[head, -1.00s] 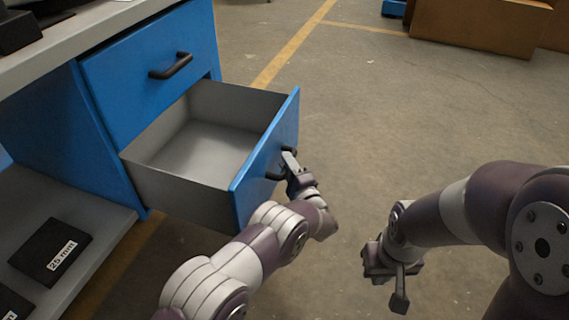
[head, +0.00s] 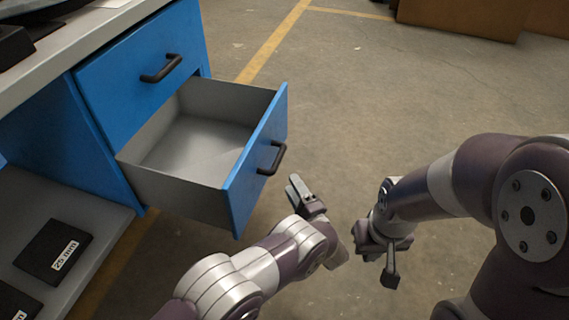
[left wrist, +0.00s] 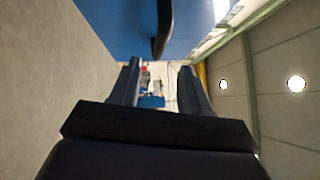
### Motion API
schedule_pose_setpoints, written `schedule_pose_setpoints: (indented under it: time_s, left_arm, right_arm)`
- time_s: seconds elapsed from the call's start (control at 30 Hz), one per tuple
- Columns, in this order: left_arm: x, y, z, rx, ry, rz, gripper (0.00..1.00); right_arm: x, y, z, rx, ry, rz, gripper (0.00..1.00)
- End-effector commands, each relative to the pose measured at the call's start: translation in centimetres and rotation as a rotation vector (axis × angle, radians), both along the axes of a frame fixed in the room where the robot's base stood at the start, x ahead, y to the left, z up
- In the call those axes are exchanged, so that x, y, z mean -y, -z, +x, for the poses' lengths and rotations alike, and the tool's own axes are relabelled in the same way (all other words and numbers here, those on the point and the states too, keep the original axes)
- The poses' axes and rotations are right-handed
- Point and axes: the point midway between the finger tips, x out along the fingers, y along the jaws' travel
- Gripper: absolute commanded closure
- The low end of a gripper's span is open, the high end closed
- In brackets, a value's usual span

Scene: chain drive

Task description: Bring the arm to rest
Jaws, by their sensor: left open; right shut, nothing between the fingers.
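My left gripper (head: 297,190) is open and empty in the head view, apart from the open lower drawer (head: 258,158) and to the right of its black handle (head: 277,157). In the left wrist view its two fingers (left wrist: 158,85) stand apart with nothing between them. The drawer handle (left wrist: 162,28) shows beyond the fingertips there, against the blue drawer front (left wrist: 120,22). My right gripper (head: 391,272) is shut and empty above the floor, at the lower right of the head view.
The drawer is pulled out and its visible inside is empty. The blue upper drawer (head: 125,85) is closed. A black box labelled 25 mm (head: 45,245) lies on the low shelf (head: 95,215). A brown box (head: 460,15) stands far back. The floor beyond the grippers is clear.

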Motion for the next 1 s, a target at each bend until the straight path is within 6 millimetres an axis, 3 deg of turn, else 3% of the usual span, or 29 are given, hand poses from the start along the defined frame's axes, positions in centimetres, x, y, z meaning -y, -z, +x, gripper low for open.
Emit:
schedule_pose_setpoints:
  time_s: [0.2, 0.7, 0.77, 0.83, 0.9, 0.93, 1.0]
  left_arm:
    - [0.7, 0.3, -1.6, 0.000, -0.001, 0.000, 0.54]
    - [0.7, 0.3, -1.5, 0.014, 0.005, -0.034, 0.54]
    - [1.1, 1.2, -1.3, 0.012, 0.037, -0.135, 0.54]
    - [2.6, 4.1, -0.9, -0.053, 0.141, -0.329, 0.54]
    - [4.4, 8.7, -1.9, -0.223, 0.251, -0.550, 0.54]
    - [5.5, 9.9, -2.7, -0.318, 0.283, -0.665, 0.54]
    - [6.4, 10.1, -4.3, -0.541, 0.264, -0.928, 0.54]
  right_arm:
    - [0.0, -0.6, 0.0, 0.000, 0.000, 0.000, 1.00]
    - [0.0, -0.6, 0.0, -0.001, 0.000, 0.000, 1.00]
    - [0.0, -0.6, 0.0, -0.001, 0.000, 0.000, 1.00]
    - [0.0, -0.6, 0.0, 0.000, 0.000, 0.000, 1.00]
    - [0.0, -0.6, 0.0, 0.000, 0.000, 0.000, 1.00]
    - [0.0, -0.7, 0.0, -0.001, 0.000, 0.000, 1.00]
    - [0.0, -1.8, 0.0, -0.001, 0.000, 0.000, 1.00]
